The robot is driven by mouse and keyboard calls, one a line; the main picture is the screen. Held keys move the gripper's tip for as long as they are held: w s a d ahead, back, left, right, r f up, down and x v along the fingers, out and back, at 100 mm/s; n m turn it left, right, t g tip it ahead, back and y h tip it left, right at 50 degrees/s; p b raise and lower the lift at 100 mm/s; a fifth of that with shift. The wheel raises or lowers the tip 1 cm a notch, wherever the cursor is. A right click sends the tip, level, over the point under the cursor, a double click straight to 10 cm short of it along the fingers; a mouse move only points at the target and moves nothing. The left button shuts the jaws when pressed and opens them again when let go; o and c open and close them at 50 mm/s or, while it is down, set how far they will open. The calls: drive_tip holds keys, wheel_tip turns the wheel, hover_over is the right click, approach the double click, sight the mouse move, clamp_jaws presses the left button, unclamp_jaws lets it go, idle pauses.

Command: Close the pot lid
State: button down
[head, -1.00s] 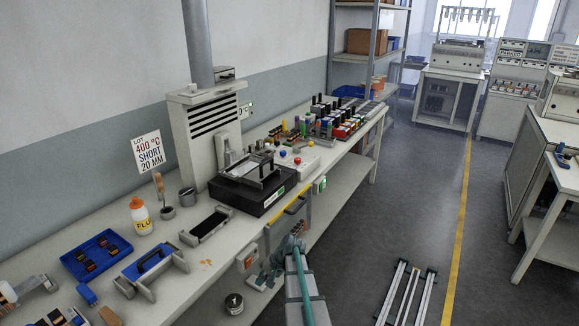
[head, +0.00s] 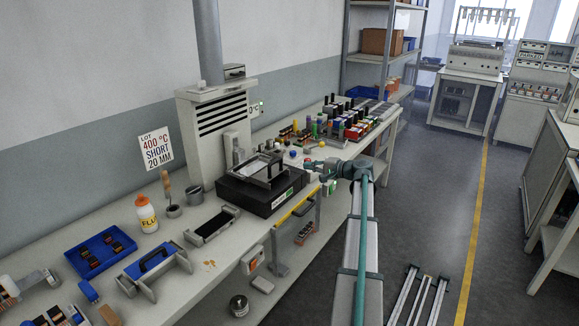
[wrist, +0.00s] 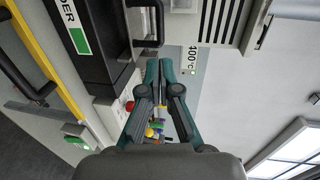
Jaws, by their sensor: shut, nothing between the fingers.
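The pot is a low black box (head: 250,197) with a green label, standing on the bench in front of a slatted grey hood. A bright metal surface and a dark-edged frame that looks like the lid (head: 268,172) show on its top; the frame appears tilted, but its exact angle is hard to tell. In the wrist view the black box (wrist: 97,25) is at upper left, with a black bar handle (wrist: 150,42) beside it. My gripper (head: 310,164) is just right of the pot, apart from it. Its teal fingers (wrist: 152,68) are shut and empty.
A yellow-edged rail (head: 292,213) runs along the bench front below the pot. Coloured connectors (head: 345,122) crowd the bench behind my gripper. A black-topped tray (head: 212,226) and a flux bottle (head: 146,214) stand left of the pot.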

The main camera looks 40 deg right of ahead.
drive_tip(key=p, duration=0.4)
approach(276, 162)
drive_tip(key=x, duration=0.5)
drive_tip(key=shift+w+d+r, duration=0.1)
drive_tip(key=shift+w+r, duration=0.05)
drive_tip(key=shift+w, duration=0.1)
drive_tip(key=shift+p+x, duration=0.4)
drive_tip(key=shift+x, duration=0.55)
drive_tip(key=b+x, duration=0.2)
drive_tip(key=x, duration=0.1)
drive_tip(key=b+x, duration=0.1)
drive_tip(key=x, duration=0.2)
drive_tip(key=r+b+x, duration=0.1)
drive_tip(key=b+x, duration=0.1)
drive_tip(key=x, duration=0.1)
drive_tip(key=shift+w+b, duration=0.25)
drive_tip(key=shift+b, duration=0.05)
drive_tip(key=shift+w+r, duration=0.1)
drive_tip(key=shift+w, duration=0.25)
drive_tip(key=shift+r, duration=0.2)
drive_tip(key=shift+s, duration=0.1)
